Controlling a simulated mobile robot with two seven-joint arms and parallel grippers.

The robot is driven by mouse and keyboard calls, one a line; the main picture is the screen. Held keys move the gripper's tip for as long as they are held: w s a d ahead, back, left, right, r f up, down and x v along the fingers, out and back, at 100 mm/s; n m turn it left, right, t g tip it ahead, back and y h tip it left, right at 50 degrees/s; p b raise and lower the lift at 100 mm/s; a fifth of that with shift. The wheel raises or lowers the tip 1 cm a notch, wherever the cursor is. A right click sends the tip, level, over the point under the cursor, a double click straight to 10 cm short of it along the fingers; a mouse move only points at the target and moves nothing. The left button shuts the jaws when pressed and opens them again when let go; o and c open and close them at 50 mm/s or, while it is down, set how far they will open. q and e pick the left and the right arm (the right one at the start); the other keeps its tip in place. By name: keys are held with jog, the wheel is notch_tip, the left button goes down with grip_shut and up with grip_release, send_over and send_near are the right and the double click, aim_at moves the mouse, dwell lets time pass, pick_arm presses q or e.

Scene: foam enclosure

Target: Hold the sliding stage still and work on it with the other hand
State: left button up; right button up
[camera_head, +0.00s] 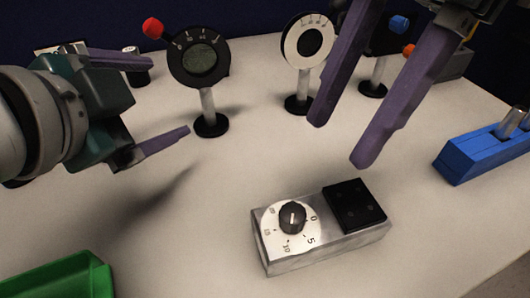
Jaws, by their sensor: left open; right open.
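The sliding stage (325,247) looks like a grey metal block on the table at the front middle. It has a dark knob (292,217) on a white numbered dial at its left and a black square plate with small holes (354,205) at its right. My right gripper (340,143) is open and empty, its two purple fingers pointing down above and behind the stage, apart from it. My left gripper (170,101) is open and empty at the left, its fingers pointing right, well away from the stage.
Dial instruments on round-based posts stand behind: a black one with a red knob (200,64), a white-ringed one (308,40) and a partly hidden one (385,45). A blue block (478,152) holding metal cylinders is at right. A green bin (60,278) is front left. The table between is clear.

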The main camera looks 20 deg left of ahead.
pick_arm(q)
jog(key=w+d+r+m+t+h, duration=0.2)
jog(key=d+r+m+t+h, duration=0.15)
jog(key=m, duration=0.85)
jog(key=m+g+h, duration=0.9)
jog(key=m, duration=1.6)
send_near(324, 221)
jog(key=shift+w+d+f+y, duration=0.15)
jog(key=shift+f, duration=0.2)
jog(key=shift+w+d+f+y, duration=0.1)
jog(key=shift+w+d+f, duration=0.05)
jog(key=shift+f, duration=0.2)
jog(key=x, duration=1)
jog(key=shift+w+r, duration=0.1)
jog(key=shift+a, duration=0.1)
jog(key=shift+c, duration=0.2)
grip_shut()
pick_arm(e)
jog(key=shift+c, duration=0.3)
